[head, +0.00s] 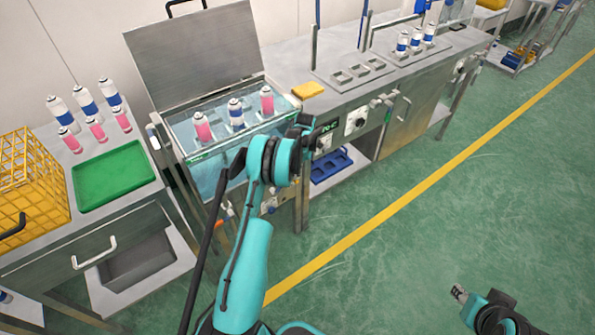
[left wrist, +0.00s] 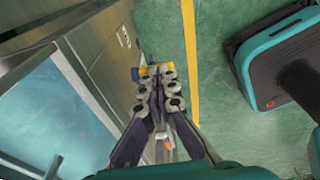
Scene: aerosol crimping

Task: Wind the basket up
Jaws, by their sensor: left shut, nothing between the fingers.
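The water bath (head: 178,118) stands at the left-centre with its grey lid (head: 195,55) raised. Three cans, two pink (head: 203,130) and one blue and white (head: 236,117), stand in it with their tops above the rim. The basket under them is not clearly visible. My left gripper (head: 305,124) is at the bath's front right corner, beside the display panel. It is shut and empty, pointing down in the left wrist view (left wrist: 157,78). I cannot make out a winding handle at its fingertips. My right gripper (head: 459,292) is over the floor at lower right, away from the bath; its jaws are too small to read.
A green tray (head: 112,176), several loose cans (head: 85,102) and a yellow crate (head: 30,185) are on the left bench. A yellow block (head: 307,89) lies right of the bath. A control knob (head: 355,122) is on the front. The floor right of the yellow line is clear.

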